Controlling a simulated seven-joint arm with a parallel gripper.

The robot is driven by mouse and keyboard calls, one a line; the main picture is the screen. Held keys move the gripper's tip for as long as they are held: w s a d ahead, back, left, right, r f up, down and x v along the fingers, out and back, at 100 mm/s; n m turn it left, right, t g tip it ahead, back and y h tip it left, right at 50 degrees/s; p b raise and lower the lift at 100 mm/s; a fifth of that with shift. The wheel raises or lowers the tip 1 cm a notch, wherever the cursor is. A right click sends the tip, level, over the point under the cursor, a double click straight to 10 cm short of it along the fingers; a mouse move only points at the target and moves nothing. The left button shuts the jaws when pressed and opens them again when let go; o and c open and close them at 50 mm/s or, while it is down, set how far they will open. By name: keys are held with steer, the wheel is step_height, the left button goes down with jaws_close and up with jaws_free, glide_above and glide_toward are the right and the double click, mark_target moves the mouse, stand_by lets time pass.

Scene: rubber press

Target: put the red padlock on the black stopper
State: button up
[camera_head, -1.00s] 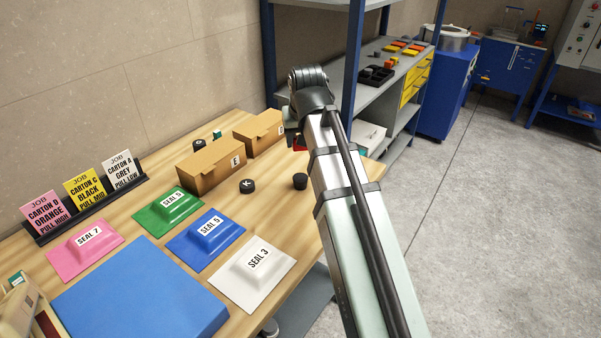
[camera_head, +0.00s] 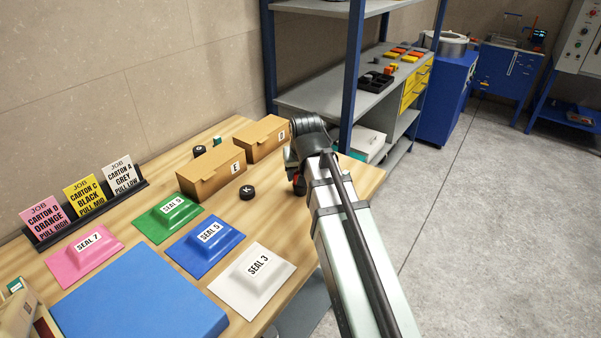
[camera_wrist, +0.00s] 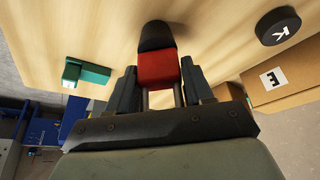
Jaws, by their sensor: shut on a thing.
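The red padlock (camera_wrist: 158,70) is between the two fingers of my gripper (camera_wrist: 160,88) in the wrist view, with its grey shackle legs toward my palm. My gripper is shut on it. The black stopper (camera_wrist: 156,36) shows just beyond the red body, in line with it; I cannot tell whether they touch. In the head view my gripper (camera_head: 297,172) is low over the right end of the wooden table. The dark stopper (camera_head: 300,186) shows at its tip there, and the padlock is mostly hidden by my arm.
A round black piece marked K (camera_head: 247,192) lies left of my gripper, also in the wrist view (camera_wrist: 278,26). Carton E (camera_head: 212,172) and another carton (camera_head: 262,138) stand behind. A green block (camera_wrist: 88,73) lies beside my gripper. Coloured seal pads, including white SEAL 3 (camera_head: 252,279), lie nearer.

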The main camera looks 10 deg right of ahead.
steer(key=shift+f, duration=0.15)
steer(key=o, duration=1.1)
steer(key=v, duration=1.2)
steer(key=shift+w, duration=0.1)
